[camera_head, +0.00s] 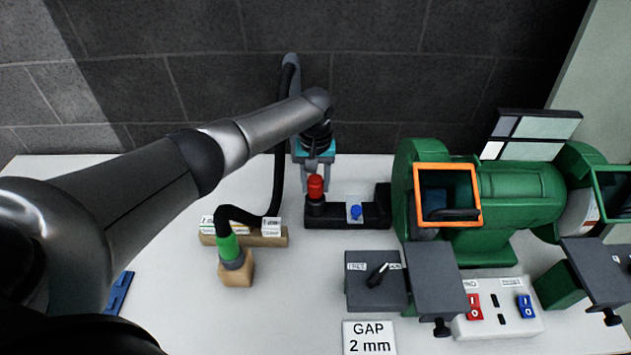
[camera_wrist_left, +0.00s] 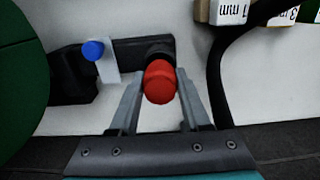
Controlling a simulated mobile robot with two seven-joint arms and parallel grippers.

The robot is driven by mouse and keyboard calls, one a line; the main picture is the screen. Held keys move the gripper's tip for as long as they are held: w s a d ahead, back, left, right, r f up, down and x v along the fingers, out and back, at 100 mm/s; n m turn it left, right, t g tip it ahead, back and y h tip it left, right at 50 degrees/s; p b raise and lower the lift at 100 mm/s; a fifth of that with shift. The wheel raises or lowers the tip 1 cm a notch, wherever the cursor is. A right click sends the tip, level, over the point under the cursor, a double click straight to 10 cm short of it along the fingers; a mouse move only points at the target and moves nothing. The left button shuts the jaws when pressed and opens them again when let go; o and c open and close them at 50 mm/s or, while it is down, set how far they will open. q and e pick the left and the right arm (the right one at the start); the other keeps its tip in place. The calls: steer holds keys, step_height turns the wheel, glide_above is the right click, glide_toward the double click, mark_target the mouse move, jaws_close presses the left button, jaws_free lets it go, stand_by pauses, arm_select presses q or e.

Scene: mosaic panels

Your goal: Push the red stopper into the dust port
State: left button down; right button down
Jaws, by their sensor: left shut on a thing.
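The red stopper (camera_head: 315,187) is a short red cylinder with a rounded top, standing upright at the left end of a low black fixture (camera_head: 376,212) on the bench. In the left wrist view the red stopper (camera_wrist_left: 160,82) lies between the two grey fingers, above a round black part of the fixture (camera_wrist_left: 130,55). My left gripper (camera_head: 317,184) reaches down from above and is shut on the stopper; it also shows in the left wrist view (camera_wrist_left: 161,85). I cannot tell which opening is the dust port or how deep the stopper sits. My right gripper is not in view.
A blue knob (camera_head: 355,211) sits on the fixture beside the stopper. A black hose (camera_head: 279,170) with a green end (camera_head: 229,247) lies left.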

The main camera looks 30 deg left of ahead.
mark_target(316, 179)
arm_select(q)
steer(key=shift+f+b, duration=0.65)
steer(key=shift+f, duration=0.55)
steer(key=shift+c, duration=1.4)
jaws_free()
steer(key=shift+r, duration=0.5)
step_height(316, 179, up, 14)
steer(key=p, duration=0.3)
steer(key=shift+r, duration=0.15)
